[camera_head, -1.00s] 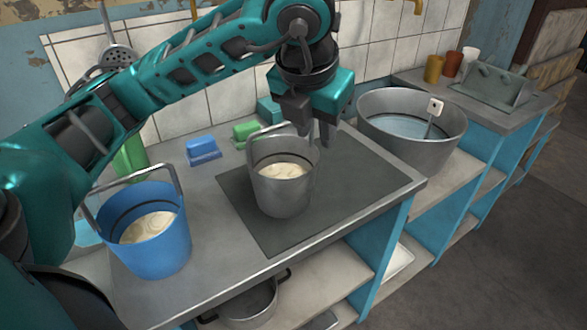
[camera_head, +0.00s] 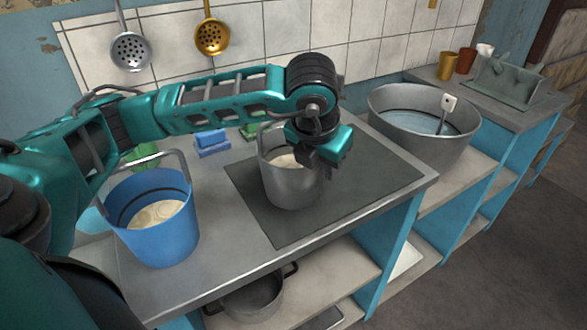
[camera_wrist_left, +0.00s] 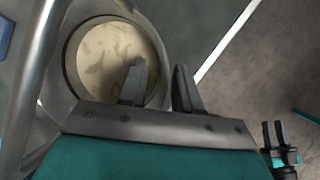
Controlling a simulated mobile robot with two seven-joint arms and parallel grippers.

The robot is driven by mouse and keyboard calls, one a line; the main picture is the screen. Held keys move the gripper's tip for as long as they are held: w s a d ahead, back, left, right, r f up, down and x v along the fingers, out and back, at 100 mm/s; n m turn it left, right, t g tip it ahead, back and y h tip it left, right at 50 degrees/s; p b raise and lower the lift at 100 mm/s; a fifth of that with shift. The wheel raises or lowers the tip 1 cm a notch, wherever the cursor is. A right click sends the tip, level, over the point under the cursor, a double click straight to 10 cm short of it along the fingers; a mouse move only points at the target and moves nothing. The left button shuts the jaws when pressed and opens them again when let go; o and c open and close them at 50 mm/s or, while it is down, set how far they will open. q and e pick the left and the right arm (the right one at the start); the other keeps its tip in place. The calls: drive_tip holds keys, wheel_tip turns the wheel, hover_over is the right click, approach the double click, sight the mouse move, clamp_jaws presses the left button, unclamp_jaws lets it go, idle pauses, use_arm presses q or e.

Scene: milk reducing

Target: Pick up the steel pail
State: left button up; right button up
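The steel pail (camera_head: 291,187) stands upright on the dark mat, holding a pale creamy liquid, its handle raised at the back left. My left gripper (camera_head: 325,170) is at the pail's right rim in the head view and hides part of it. In the left wrist view the left gripper (camera_wrist_left: 160,82) is open, one finger over the pail's (camera_wrist_left: 70,60) inside and the other outside the rim. Whether the fingers touch the wall I cannot tell. My right gripper (camera_wrist_left: 274,134) shows small at the lower right of the wrist view, its fingers apart, empty.
A blue pail (camera_head: 160,225) with similar liquid stands left on the counter. Blue (camera_head: 212,145) and green blocks lie behind. A large steel basin (camera_head: 420,135) with water stands to the right. The dark mat (camera_head: 365,185) is clear on its right. A pot (camera_head: 255,298) sits below.

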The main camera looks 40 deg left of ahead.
use_arm(q)
clamp_jaws()
drive_tip(key=shift+r, duration=0.15)
idle(0.4)
